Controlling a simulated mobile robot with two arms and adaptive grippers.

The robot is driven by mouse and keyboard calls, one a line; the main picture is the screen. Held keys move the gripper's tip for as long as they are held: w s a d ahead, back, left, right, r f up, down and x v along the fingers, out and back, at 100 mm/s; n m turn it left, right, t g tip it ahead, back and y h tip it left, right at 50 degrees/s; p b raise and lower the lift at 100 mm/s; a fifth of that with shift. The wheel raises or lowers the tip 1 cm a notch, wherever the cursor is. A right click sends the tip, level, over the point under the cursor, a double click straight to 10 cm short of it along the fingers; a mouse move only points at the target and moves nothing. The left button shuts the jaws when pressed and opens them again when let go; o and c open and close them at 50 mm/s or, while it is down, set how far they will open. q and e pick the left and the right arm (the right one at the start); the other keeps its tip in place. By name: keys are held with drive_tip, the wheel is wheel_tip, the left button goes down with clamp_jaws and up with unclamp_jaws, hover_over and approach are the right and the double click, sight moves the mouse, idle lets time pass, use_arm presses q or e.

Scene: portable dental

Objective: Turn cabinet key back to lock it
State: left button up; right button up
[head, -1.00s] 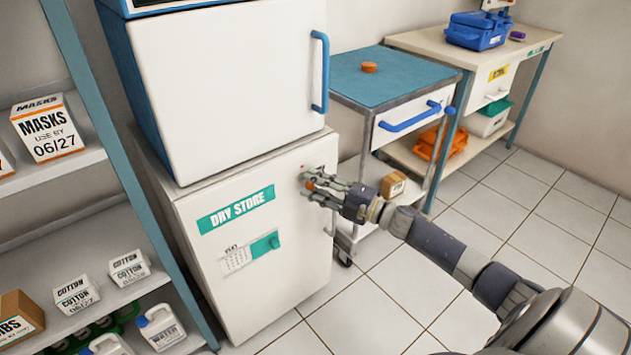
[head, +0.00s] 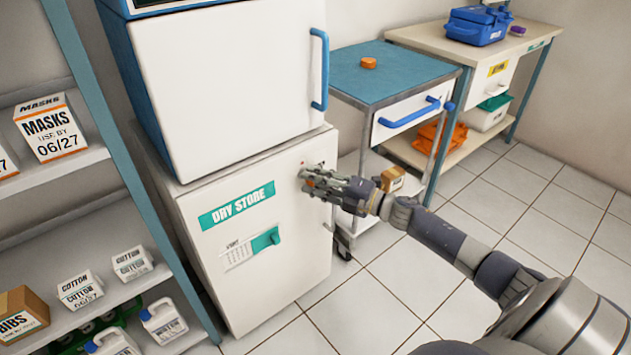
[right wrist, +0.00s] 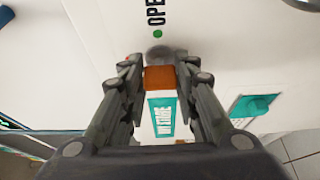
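The white cabinet (head: 255,265) marked DRY STORE stands under a blue and white unit, its door closed. The orange key (right wrist: 160,78) is in front of the round grey lock (right wrist: 160,52), with a white and teal tag (right wrist: 162,117) behind it. My right gripper (right wrist: 160,70) has its fingers close in on both sides of the key and looks shut on it; the exact contact is hard to see. In the head view my right gripper (head: 312,182) is at the door's upper right and partly hides the key. My left gripper is not in view.
A green dot (right wrist: 157,33) beside the word OPEN and a red dot (right wrist: 128,60) mark the door near the lock. A blue-topped trolley (head: 400,75) stands right of the cabinet, shelves (head: 60,170) at left. The tiled floor (head: 350,305) in front is clear.

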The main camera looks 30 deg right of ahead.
drive_tip(key=o, duration=0.4)
drive_tip(key=shift+o, duration=0.2)
drive_tip(key=v, duration=1.2)
drive_tip(key=shift+a, duration=0.1)
